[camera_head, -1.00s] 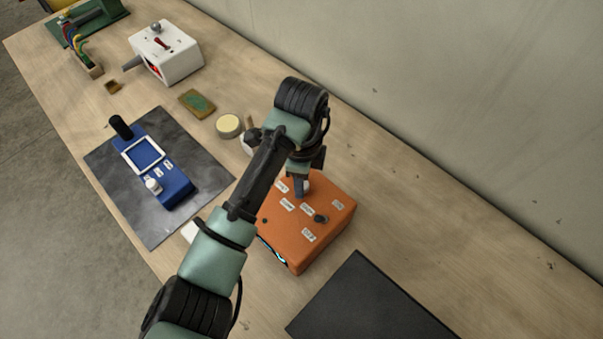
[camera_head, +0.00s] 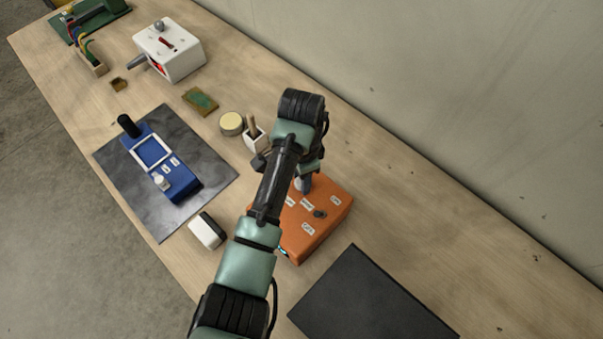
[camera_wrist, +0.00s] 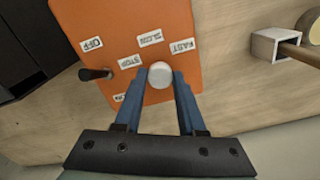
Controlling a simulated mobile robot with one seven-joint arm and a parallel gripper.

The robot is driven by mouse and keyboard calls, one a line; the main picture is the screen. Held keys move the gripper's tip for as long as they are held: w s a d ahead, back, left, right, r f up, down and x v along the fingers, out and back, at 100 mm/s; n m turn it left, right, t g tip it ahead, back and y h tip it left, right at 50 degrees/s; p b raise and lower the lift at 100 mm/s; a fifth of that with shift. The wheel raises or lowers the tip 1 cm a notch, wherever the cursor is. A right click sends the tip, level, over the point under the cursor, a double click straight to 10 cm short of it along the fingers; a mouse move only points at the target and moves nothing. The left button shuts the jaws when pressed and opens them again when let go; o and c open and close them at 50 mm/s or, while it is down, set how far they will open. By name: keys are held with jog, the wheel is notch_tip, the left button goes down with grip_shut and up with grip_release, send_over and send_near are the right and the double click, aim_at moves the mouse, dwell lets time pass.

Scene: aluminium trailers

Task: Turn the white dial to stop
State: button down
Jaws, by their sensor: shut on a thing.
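An orange box (camera_head: 326,222) sits on the table with several white labels on top. The white dial (camera_wrist: 160,75) is a round knob on it, close to the STOP, SLOW and FAST labels. My gripper (camera_wrist: 160,78) is shut on the dial, one blue finger on each side. In the head view my gripper (camera_head: 303,183) is at the box's far part and largely covers the dial. No pointer mark shows on the dial, so its setting cannot be told. The STOP label (camera_wrist: 130,61) is left of the dial in the wrist view.
A black lever (camera_wrist: 93,74) stands on the box near the OFF label. A white holder (camera_head: 254,140) and a round tin (camera_head: 231,123) stand behind the box. A blue device (camera_head: 160,165) lies on a dark mat to the left. A black panel (camera_head: 370,300) lies in front.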

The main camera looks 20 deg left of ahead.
dwell(0.4)
jog(key=c, duration=0.5)
grip_release()
notch_tip(320, 180, up, 13)
jog(key=p, duration=0.3)
jog(key=shift+p, duration=0.35)
